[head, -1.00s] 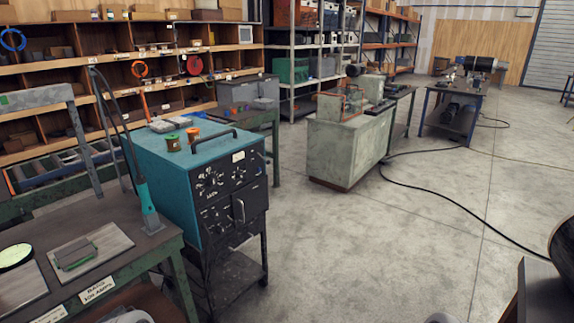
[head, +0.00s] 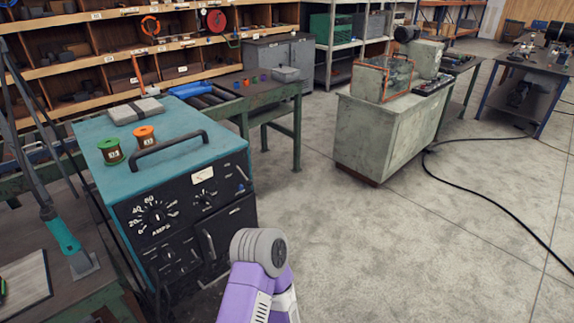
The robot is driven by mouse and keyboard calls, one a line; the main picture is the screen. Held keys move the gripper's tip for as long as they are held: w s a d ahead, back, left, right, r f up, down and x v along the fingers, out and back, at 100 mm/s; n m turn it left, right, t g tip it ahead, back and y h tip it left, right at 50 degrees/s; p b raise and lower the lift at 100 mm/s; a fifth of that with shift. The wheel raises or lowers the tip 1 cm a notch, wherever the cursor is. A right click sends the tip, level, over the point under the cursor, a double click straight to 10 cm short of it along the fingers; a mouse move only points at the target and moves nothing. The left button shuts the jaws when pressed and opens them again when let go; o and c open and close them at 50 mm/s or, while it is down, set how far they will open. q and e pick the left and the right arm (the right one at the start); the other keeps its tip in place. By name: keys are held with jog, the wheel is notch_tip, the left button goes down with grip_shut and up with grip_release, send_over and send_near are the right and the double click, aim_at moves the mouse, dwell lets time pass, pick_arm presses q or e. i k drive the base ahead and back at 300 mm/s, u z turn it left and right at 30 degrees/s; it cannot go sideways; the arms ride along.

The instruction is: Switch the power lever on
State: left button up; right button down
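The teal-topped welding machine (head: 165,190) stands at the left with its black front panel towards me. The panel has a large amps dial (head: 153,217), a smaller dial (head: 206,199), a white meter (head: 203,174) and a dark upright handle (head: 209,243). A small lever-like part (head: 242,173) sits near the panel's upper right edge; I cannot tell its position or whether it is the power lever. A purple and grey link of my arm rises from the bottom in front of the panel's lower right. Neither gripper shows.
Green and orange spools (head: 144,136) and a grey box (head: 136,111) rest on the machine's top. A workbench (head: 25,285) with a teal-handled tool (head: 62,235) is at the left. Open floor (head: 400,250) lies to the right, crossed by a black cable (head: 480,197).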

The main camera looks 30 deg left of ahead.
aim_at(249, 182)
jog(key=u, duration=0.65)
jog(key=i, duration=1.2)
jog(key=u, duration=1.45)
jog(key=i, duration=0.35)
jog(key=u, duration=0.35)
